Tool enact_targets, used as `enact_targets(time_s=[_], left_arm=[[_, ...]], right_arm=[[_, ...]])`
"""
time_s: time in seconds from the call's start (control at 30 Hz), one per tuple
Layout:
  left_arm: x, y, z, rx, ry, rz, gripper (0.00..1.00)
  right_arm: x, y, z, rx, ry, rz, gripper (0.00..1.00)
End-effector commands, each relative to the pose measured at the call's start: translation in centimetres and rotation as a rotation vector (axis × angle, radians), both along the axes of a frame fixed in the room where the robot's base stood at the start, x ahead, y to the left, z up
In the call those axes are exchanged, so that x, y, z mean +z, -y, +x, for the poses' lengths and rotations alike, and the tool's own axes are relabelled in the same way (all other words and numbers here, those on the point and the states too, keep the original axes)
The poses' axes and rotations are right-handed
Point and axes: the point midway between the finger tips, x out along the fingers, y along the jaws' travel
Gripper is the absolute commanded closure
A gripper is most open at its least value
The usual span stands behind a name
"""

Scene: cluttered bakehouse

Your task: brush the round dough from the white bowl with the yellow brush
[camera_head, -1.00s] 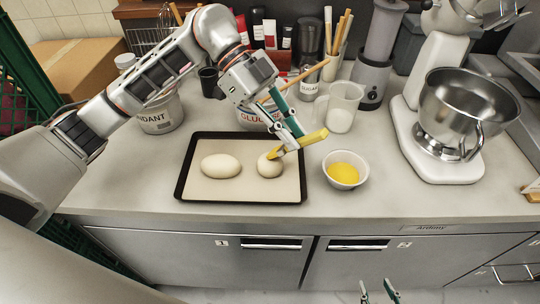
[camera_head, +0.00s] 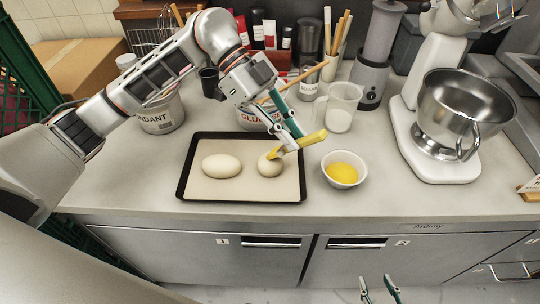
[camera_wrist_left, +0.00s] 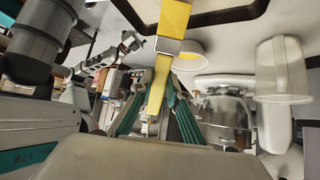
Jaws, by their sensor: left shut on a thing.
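The round dough (camera_head: 269,167) sits on the right part of a dark-rimmed baking tray (camera_head: 242,200). The white bowl (camera_head: 331,179) stands right of the tray and holds yellow liquid (camera_head: 343,172). My left gripper (camera_head: 294,132) is above the tray's right side, shut on the yellow brush (camera_head: 312,138). The brush slants down to the left, its head at the top of the round dough. In the left wrist view the brush (camera_wrist_left: 157,98) lies between the fingers, with a metal band above. My right gripper (camera_head: 379,289) is open and empty at the bottom edge, below the counter.
An oval dough (camera_head: 221,167) lies left on the same tray. Tubs, a clear jug (camera_head: 341,108) and tool holders stand behind. A mixer with a steel bowl (camera_head: 463,105) stands at the right. The counter between white bowl and mixer is clear.

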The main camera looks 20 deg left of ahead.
Motion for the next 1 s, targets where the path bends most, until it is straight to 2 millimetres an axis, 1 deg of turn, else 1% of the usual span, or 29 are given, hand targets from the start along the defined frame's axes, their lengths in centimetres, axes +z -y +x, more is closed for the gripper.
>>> enact_targets(time_s=[0.1,0.27,0.77,1.0], left_arm=[[-0.1,0.1,0.3,0.0,0.001,0.002,0.99],[-0.2,0.0,0.1,0.0,0.001,0.002,0.99],[0.0,-0.6,-1.8,0.0,-0.001,0.002,0.99],[0.1,-0.4,-1.4,0.0,0.0,0.001,0.99]], right_arm=[[0.1,0.0,0.0,0.0,0.0,0.0,0.6],[0.2,0.0,0.0,0.0,0.001,0.0,0.6],[1.2,0.0,0.1,0.0,0.003,0.0,0.6],[1.3,0.0,0.1,0.0,0.003,0.0,0.6]])
